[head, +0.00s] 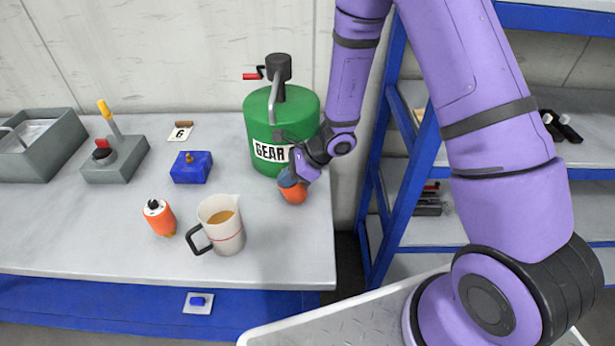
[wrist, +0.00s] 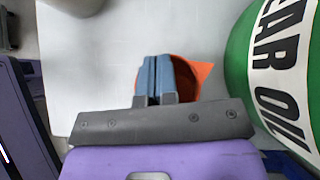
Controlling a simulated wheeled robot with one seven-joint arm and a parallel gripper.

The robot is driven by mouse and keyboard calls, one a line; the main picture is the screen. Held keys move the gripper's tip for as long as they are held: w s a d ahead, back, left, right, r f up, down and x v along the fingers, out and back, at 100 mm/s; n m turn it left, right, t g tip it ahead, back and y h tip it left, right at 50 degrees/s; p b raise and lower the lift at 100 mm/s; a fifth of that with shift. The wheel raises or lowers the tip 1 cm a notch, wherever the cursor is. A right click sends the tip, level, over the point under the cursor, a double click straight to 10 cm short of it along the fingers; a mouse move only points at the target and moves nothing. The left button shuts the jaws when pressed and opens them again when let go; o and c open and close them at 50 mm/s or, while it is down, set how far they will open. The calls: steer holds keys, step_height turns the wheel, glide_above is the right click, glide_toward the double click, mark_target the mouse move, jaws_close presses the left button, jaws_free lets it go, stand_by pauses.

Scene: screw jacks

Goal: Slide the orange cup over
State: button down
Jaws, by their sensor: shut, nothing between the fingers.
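The orange cup (head: 295,196) stands on the grey bench top near its right end, in front of the green gear oil can. My gripper (head: 286,179) reaches down to it from above right, its blue fingers at the cup. In the wrist view the shut fingers (wrist: 158,72) lie together over the orange cup (wrist: 204,73), hiding much of it. The cup's orange wall shows on both sides of them. Nothing is between the fingers. I cannot tell whether the fingertips are inside the cup or only in front of it.
The green can (head: 262,117) stands close behind the cup. A jug of brown liquid (head: 222,237) and an orange cylinder (head: 160,220) stand to the left. A blue box (head: 191,168) is further back. A blue shelf rack (head: 397,160) stands right of the bench.

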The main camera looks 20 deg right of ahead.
steer(key=shift+w+a, duration=0.25)
steer(key=shift+a, duration=1)
steer(key=v, duration=0.3)
steer(key=s+d, duration=0.2)
steer(key=d, duration=0.9)
steer(key=w+a+r, duration=0.1)
steer(key=a+r, duration=0.2)
steer(key=r, duration=0.2)
steer(key=shift+n+g, duration=0.3)
steer(key=x, duration=1)
steer(key=shift+w+a, duration=0.1)
steer(key=shift+a, duration=0.05)
